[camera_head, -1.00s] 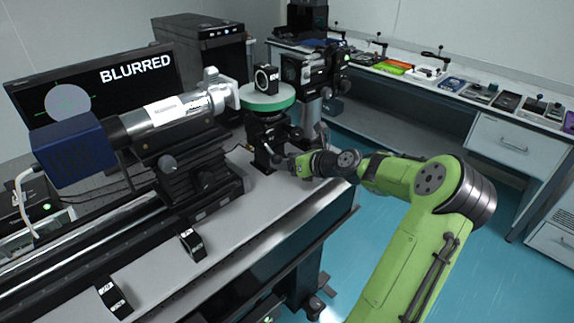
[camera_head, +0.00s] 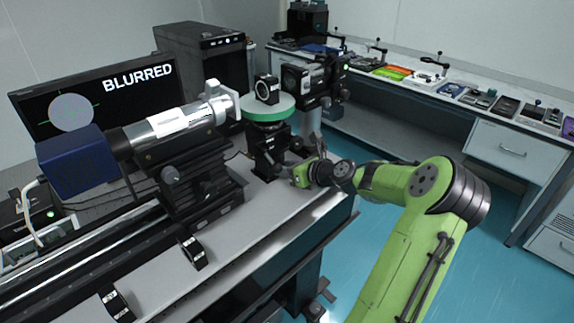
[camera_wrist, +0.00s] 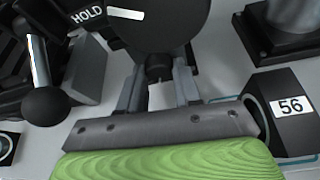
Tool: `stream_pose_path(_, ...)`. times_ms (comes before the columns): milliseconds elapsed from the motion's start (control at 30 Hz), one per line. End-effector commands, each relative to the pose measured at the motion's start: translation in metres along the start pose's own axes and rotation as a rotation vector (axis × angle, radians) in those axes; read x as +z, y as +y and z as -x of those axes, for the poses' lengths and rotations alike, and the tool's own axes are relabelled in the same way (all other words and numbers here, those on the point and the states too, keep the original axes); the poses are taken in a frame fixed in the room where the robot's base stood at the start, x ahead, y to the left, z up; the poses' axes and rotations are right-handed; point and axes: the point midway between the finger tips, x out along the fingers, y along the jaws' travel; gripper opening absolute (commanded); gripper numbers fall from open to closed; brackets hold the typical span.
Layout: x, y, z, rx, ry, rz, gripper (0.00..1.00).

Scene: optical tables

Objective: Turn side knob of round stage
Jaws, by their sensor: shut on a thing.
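The round stage (camera_head: 258,114) has a green rim and a pale top, and it stands on a black mount at the table's far end. My gripper (camera_head: 290,172) reaches in at the mount's right side, below the stage. In the wrist view, the two fingers of my gripper (camera_wrist: 158,82) are shut on a small dark side knob (camera_wrist: 158,67), one finger on either side. The knob sits under a large dark round part. In the head view the knob is hidden by the gripper and mount.
A monitor (camera_head: 30,118) reads "BLURRED" above a grey disc with green cross lines. A silver lens tube (camera_head: 172,124) points at the stage. In the wrist view, a black ball-ended lever (camera_wrist: 45,105) stands left and a block labelled "56" (camera_wrist: 291,107) stands right, both close by.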

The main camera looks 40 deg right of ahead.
Motion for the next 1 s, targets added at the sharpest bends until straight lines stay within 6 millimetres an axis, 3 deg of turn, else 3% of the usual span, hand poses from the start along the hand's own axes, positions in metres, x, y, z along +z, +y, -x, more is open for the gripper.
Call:
stream_pose_path(167,-0.001,0.000,-0.001,0.001,-0.001,0.000,0.03)
stream_pose_path(200,-0.001,0.000,-0.001,0.001,-0.002,0.000,0.38)
stream_pose_path(333,-0.001,0.000,-0.001,0.001,-0.002,-0.001,0.58)
stream_pose_path(667,0.000,-0.001,0.004,-0.001,-0.002,-0.001,0.59)
stream_pose_path(767,0.001,-0.002,0.022,-0.004,-0.001,-0.003,0.59)
stream_pose_path(1000,0.003,-0.001,0.091,-0.006,-0.001,-0.003,0.59)
